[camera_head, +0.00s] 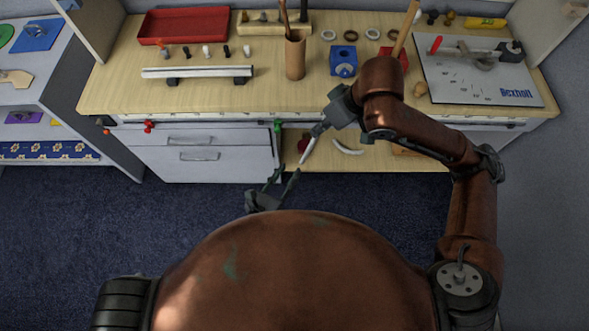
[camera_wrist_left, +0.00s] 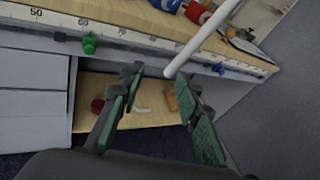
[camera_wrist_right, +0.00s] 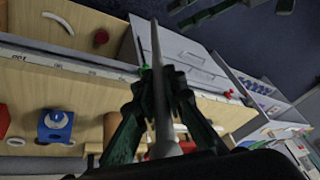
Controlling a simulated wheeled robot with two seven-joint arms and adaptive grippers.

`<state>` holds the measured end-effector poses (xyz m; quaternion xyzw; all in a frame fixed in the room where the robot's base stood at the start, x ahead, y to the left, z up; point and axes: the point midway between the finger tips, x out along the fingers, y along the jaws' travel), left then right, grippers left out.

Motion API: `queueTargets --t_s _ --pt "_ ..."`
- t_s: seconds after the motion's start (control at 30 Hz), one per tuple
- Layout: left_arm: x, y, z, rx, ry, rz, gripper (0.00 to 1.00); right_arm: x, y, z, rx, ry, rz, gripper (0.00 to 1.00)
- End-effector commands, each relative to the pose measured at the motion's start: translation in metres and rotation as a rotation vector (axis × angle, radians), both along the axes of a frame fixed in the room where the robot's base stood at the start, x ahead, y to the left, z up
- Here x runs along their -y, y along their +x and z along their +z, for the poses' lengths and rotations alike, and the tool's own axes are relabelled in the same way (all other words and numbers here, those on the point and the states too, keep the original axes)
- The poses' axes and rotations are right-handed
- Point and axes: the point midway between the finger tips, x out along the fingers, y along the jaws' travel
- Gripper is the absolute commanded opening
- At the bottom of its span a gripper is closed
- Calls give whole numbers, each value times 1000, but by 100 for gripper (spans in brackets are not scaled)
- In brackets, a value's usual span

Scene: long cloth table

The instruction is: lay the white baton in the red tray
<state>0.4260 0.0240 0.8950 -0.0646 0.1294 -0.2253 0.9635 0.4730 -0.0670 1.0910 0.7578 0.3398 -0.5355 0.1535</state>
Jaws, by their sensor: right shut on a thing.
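The white baton (camera_head: 308,149) is in my right gripper (camera_head: 318,130), which is shut on it in front of the table's front edge. In the head view its pale end points down and left, and the gripper and arm hide the rest. The baton crosses the left wrist view as a slanted white rod (camera_wrist_left: 203,40). In the right wrist view it runs between the fingers (camera_wrist_right: 158,80). The red tray (camera_head: 160,41) lies at the table's back left, seemingly empty, well away from the gripper. My left gripper (camera_head: 278,185) is open and empty, low before the drawers.
A pale bar (camera_head: 198,71) on dark feet lies in front of the tray, with several small pegs between. A brown cup (camera_head: 295,57) holding sticks and a blue block (camera_head: 343,60) stand mid-table. A grey board (camera_head: 478,75) lies at right. An open shelf (camera_head: 380,160) is below.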

Motion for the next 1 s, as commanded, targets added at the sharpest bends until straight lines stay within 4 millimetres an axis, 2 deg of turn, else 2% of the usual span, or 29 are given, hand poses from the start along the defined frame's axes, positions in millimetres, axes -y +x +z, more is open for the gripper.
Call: queueTargets --t_s 0.03,0.1,0.2,0.33,0.43,0.57,1.0 --pt "7 -8 27 66 33 -30 31 0 0 0 0 0 0 0" --pt "14 -19 57 151 85 -62 31 0 0 0 0 0 0 0" --pt "19 -33 93 251 142 -91 31 0 0 0 0 0 0 0" --pt "22 -46 123 334 189 -109 31 0 0 0 0 0 0 0" --pt "23 -50 134 366 207 -114 31 0 0 0 0 0 0 0" --pt "28 -44 138 378 213 -115 31 0 0 0 0 0 0 0" --pt "68 20 138 377 210 -114 31 0 0 0 0 0 0 0"
